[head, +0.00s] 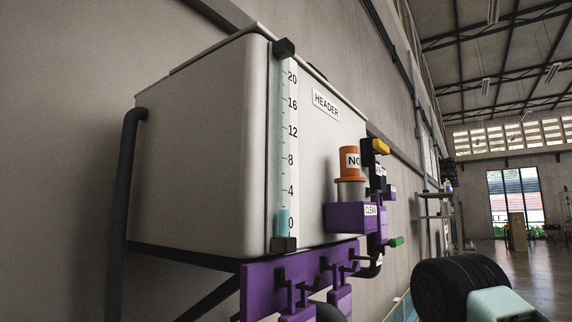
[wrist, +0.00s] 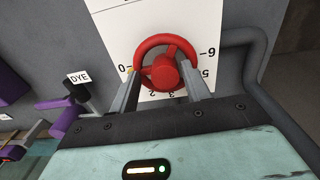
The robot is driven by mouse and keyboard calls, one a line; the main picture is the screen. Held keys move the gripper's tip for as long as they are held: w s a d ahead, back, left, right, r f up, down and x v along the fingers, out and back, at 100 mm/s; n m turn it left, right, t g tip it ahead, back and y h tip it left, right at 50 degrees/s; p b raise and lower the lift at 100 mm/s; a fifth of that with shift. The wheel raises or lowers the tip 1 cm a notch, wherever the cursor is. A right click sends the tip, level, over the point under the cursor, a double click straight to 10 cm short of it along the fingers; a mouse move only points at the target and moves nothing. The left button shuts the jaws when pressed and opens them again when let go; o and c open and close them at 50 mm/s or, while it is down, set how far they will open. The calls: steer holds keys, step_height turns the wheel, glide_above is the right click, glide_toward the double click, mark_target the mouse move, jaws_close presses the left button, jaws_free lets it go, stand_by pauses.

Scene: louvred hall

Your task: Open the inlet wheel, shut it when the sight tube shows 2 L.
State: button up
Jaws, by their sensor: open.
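The sight tube (head: 283,150) runs up the front corner of the white HEADER tank (head: 200,150) in the head view. Its scale goes from 0 to 20. Pale blue liquid (head: 283,222) fills its bottom, its top roughly midway between the 0 and 4 marks, close to 2. The red wheel (wrist: 163,73) sits on a white numbered plate in the wrist view. A small yellow mark shows at its left, near the 0. My gripper (wrist: 161,82) is open, with one finger on each side of the wheel; I cannot tell whether they touch it.
Purple brackets (head: 262,288) and an orange-capped container (head: 350,162) are by the tank in the head view. A DYE label (wrist: 78,77) and purple parts lie left of the wheel. A grey pipe (wrist: 262,70) bends on its right. Open floor (head: 500,255) shows at far right.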

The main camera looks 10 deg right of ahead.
steer(key=shift+s+a+f, duration=0.25)
steer(key=shift+f, duration=0.2)
steer(key=shift+s+a+f, duration=0.2)
steer(key=shift+f, duration=0.2)
steer(key=r+p, duration=0.6)
steer(key=r, duration=0.1)
steer(key=shift+w+d+r, duration=0.1)
steer(key=shift+w+d, duration=0.05)
steer(key=shift+w, duration=0.05)
steer(key=shift+r, duration=0.5)
step_height(320, 180, up, 16)
steer(key=b, duration=0.2)
steer(key=shift+r, duration=0.2)
steer(key=shift+c, duration=0.3)
stand_by(0.7)
